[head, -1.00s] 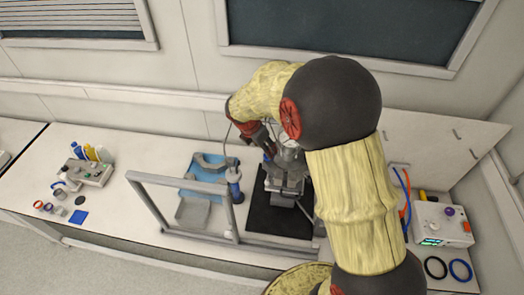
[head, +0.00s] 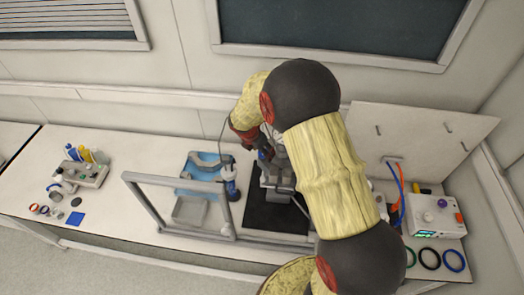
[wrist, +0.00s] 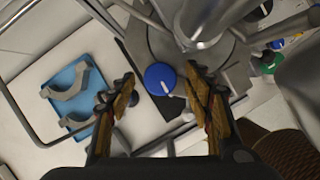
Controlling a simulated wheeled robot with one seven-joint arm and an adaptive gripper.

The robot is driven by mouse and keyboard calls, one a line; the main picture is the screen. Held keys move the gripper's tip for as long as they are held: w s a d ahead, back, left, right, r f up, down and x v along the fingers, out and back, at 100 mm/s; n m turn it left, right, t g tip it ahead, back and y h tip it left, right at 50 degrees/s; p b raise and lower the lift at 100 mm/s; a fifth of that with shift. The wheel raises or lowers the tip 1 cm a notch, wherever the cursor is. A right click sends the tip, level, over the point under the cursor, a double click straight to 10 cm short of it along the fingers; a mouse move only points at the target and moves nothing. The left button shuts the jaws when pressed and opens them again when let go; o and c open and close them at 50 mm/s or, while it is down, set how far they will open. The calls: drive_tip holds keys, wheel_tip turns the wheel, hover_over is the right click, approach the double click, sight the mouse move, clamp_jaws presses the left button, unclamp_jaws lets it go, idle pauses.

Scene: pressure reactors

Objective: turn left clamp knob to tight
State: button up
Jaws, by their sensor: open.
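A round blue knob (wrist: 160,79) with a white pointer line lies in the middle of the wrist view, beside the grey metal reactor (wrist: 203,22). The pointer slants toward the lower right. My gripper (wrist: 161,88) is open, with one finger on each side of the knob; I cannot tell whether either finger touches it. In the head view my gripper (head: 257,146) is at the left side of the reactor (head: 275,175), and my arm covers much of the reactor.
A blue tray (head: 203,168) with grey curved clamp pieces is left of the reactor. A grey frame (head: 180,190) stands along the front. A black mat (head: 272,214) lies under the reactor. A control box (head: 437,218) and coloured rings are at right.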

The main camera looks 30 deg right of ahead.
drive_tip(key=shift+c, duration=0.8)
drive_tip(key=c, duration=1)
drive_tip(key=shift+m, duration=0.3)
drive_tip(key=m+g, duration=0.1)
drive_tip(key=m, duration=0.1)
drive_tip(key=m+b, duration=0.1)
drive_tip(key=m, duration=0.1)
drive_tip(key=shift+w+g+h, duration=0.2)
drive_tip(key=shift+g+h, duration=0.1)
drive_tip(key=shift+g, duration=0.1)
drive_tip(key=m+g, duration=0.1)
drive_tip(key=m, duration=0.1)
drive_tip(key=m+b, duration=0.1)
drive_tip(key=m, duration=0.2)
drive_tip(key=shift+w+g, duration=0.15)
drive_tip(key=shift+g, duration=0.25)
drive_tip(key=m+g, duration=0.1)
drive_tip(key=m, duration=0.1)
drive_tip(key=m+y, duration=0.1)
drive_tip(key=m, duration=0.2)
drive_tip(key=shift+w+d+g+y+b, duration=0.15)
drive_tip(key=shift+g+y+b, duration=0.15)
drive_tip(key=shift+g, duration=0.1)
drive_tip(key=shift+d+m+g+y, duration=0.15)
drive_tip(key=shift+m+y, duration=0.25)
drive_tip(key=shift+m, duration=0.85)
drive_tip(key=shift+a+m+g+y, duration=0.1)
drive_tip(key=shift+m+g+y, duration=0.25)
drive_tip(key=shift+m, duration=0.9)
